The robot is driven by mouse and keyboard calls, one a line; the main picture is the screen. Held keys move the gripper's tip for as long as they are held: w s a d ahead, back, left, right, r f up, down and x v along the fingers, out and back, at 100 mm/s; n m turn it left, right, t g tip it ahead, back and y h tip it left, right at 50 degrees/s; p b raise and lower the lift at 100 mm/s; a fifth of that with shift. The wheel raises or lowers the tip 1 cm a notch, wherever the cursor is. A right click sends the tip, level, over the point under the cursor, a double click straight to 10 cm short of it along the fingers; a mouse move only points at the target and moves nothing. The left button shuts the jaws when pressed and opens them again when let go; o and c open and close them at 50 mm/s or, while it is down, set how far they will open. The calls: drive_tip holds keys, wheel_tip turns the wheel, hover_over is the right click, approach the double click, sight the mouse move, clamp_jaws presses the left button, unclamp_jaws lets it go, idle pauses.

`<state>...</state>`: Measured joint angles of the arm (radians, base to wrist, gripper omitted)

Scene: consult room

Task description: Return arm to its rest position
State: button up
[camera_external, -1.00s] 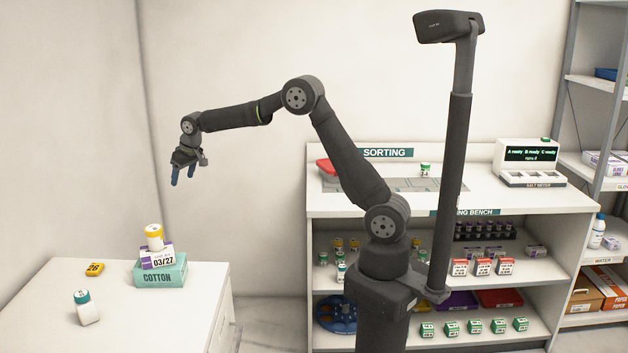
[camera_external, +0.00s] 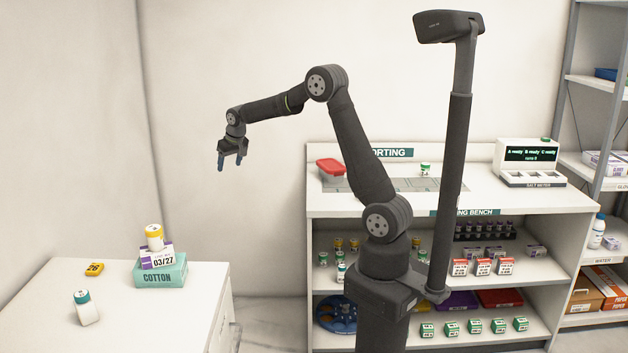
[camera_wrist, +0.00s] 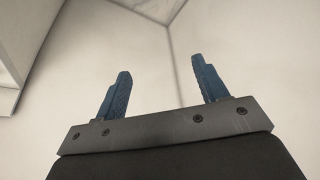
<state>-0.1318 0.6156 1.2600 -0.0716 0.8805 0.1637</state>
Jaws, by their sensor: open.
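My gripper (camera_external: 230,162) hangs in the air in the external view, above and to the right of the white table on the left. Its blue fingers point down and stand apart with nothing between them. In the wrist view my gripper (camera_wrist: 162,90) is also open and empty, with pale wall and floor beyond the fingers. My arm is bent, with its elbow raised high over the base.
The white table (camera_external: 60,290) bears a teal cotton box (camera_external: 172,277), a date box (camera_external: 158,257) and yellow-capped jar (camera_external: 154,237) stacked on it, a yellow tag (camera_external: 94,269) and a teal-capped bottle (camera_external: 86,308). The sorting bench (camera_external: 520,207) stands behind my arm.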

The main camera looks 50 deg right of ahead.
drive_tip(key=s+d+m, duration=0.1)
drive_tip(key=s+d, duration=0.2)
drive_tip(key=d, duration=0.6)
drive_tip(key=s+d+m+h, duration=0.1)
drive_tip(key=s+d+m, duration=0.1)
drive_tip(key=d, duration=0.7)
drive_tip(key=shift+s+f+m, duration=0.3)
drive_tip(key=shift+s+f, duration=0.1)
drive_tip(key=shift+s, duration=0.25)
drive_tip(key=w+a+n, duration=0.2)
drive_tip(key=w+a, duration=0.1)
drive_tip(key=a, duration=0.7)
drive_tip(key=w+a+n+y, duration=0.1)
drive_tip(key=w+a+n, duration=0.1)
drive_tip(key=a, duration=0.8)
drive_tip(key=shift+w+r, duration=0.45)
drive_tip(key=shift+w, duration=0.35)
